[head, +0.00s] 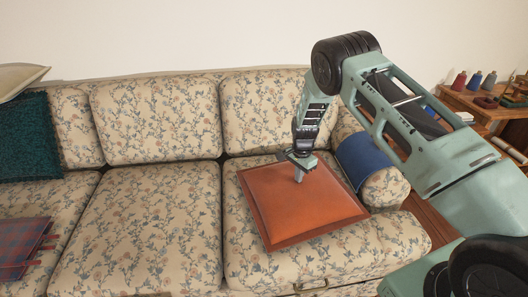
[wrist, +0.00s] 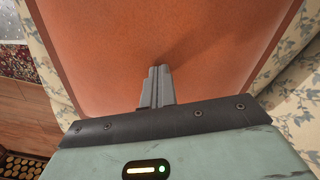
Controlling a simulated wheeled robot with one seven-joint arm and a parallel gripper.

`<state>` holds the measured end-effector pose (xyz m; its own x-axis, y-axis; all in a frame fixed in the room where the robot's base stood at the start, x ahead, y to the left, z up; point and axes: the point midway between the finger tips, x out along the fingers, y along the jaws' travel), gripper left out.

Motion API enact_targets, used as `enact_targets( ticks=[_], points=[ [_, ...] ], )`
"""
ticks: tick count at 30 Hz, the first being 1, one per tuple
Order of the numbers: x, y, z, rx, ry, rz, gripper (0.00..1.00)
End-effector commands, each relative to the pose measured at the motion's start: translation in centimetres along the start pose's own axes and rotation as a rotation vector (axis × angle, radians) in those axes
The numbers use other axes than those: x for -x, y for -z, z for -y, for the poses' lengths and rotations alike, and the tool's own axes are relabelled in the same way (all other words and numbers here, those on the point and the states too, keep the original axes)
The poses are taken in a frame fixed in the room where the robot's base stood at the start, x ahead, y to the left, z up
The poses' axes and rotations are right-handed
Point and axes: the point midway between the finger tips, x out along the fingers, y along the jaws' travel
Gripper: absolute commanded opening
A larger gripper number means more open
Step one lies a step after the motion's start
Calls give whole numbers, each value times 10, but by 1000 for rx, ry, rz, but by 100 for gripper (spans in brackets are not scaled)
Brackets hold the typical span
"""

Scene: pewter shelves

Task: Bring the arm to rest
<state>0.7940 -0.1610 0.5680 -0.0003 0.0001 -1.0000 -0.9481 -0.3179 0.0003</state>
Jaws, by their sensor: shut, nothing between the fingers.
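My gripper (head: 299,176) is shut and empty, pointing down over the orange cushion (head: 275,205) on the right seat of the floral sofa (head: 140,225). In the wrist view my gripper's closed fingers (wrist: 157,72) show against the cushion (wrist: 100,40), which fills most of the picture. I cannot tell whether the fingertips touch the cushion or are just above it. My arm reaches in from the right, bent at a high elbow.
A blue cloth (head: 365,160) lies over the sofa's right armrest (head: 386,188). A dark green cushion (head: 28,140) and a plaid item (head: 22,245) are at the left. A wooden side table (head: 478,112) with several spools stands at the right. The middle seat is clear.

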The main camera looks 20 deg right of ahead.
Motion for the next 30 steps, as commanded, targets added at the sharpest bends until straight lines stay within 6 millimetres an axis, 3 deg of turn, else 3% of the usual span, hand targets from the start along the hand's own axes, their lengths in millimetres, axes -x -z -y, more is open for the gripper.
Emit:
enact_targets(
  ticks=[5,8,17,23,30],
  points=[
    [8,-7,2,19,5,6,0],
    [28,-27,5,78,15,25,0],
    [131,-138,-7,441,62,110,0],
    [195,-210,-42,722,92,144,0],
    [256,-282,-110,1083,114,153,0]
  ],
)
